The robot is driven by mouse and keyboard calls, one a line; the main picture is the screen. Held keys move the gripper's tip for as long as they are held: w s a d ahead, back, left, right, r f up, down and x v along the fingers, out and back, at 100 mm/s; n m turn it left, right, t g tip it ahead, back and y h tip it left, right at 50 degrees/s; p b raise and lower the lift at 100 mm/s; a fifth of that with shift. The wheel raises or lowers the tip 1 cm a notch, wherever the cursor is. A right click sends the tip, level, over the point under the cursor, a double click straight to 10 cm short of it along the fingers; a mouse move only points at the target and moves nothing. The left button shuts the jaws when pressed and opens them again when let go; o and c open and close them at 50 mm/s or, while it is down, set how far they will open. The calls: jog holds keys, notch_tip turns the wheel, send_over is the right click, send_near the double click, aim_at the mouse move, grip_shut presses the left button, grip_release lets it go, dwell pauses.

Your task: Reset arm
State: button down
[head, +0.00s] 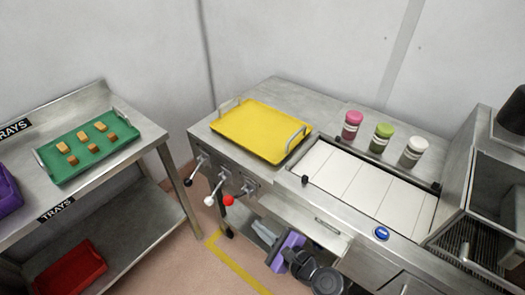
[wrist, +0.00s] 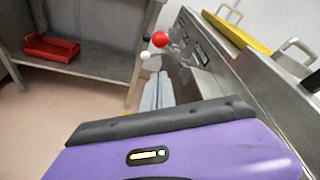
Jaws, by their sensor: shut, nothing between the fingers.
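My gripper (head: 264,232) is in the lower middle of the head view, in front of the steel counter and below its front face. Its grey fingers are together and empty. In the wrist view the purple hand fills the bottom and the fingers (wrist: 157,91) point away over the floor. No task object is held. The levers with a black knob (head: 188,183), a white knob (head: 209,201) and a red knob (head: 228,200) stick out from the counter front, to the upper left of my gripper and apart from it.
A yellow tray (head: 262,131) lies on the counter (head: 285,92). Pink (head: 351,125), green (head: 381,138) and white (head: 413,152) jars stand behind white panels. At left, a steel table holds a green tray (head: 60,176) of brown pieces, above a red tray (head: 70,273). Floor between is clear.

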jog(key=s+d+f+n+t+h, duration=0.1)
jog(key=s+d+n+h, duration=0.3)
jog(key=s+d, duration=0.5)
jog(key=s+d+n+t+h, duration=0.1)
jog(key=s+d+n+h, duration=0.4)
jog(key=s, duration=0.9)
jog(key=s+d+r+n+t, duration=0.1)
jog(key=s+d+r+n, duration=0.2)
jog(key=r, duration=0.6)
jog(key=s+d+r+n+h, duration=0.1)
jog(key=s+d+r+n, duration=0.3)
jog(key=s+r+n, duration=0.4)
jog(key=shift+s+r+n+t, duration=0.3)
jog(key=shift+s+r+t, duration=0.1)
jog(key=shift+s+r, duration=0.55)
jog(key=shift+s+d+f, duration=0.1)
jog(key=shift+f, duration=0.05)
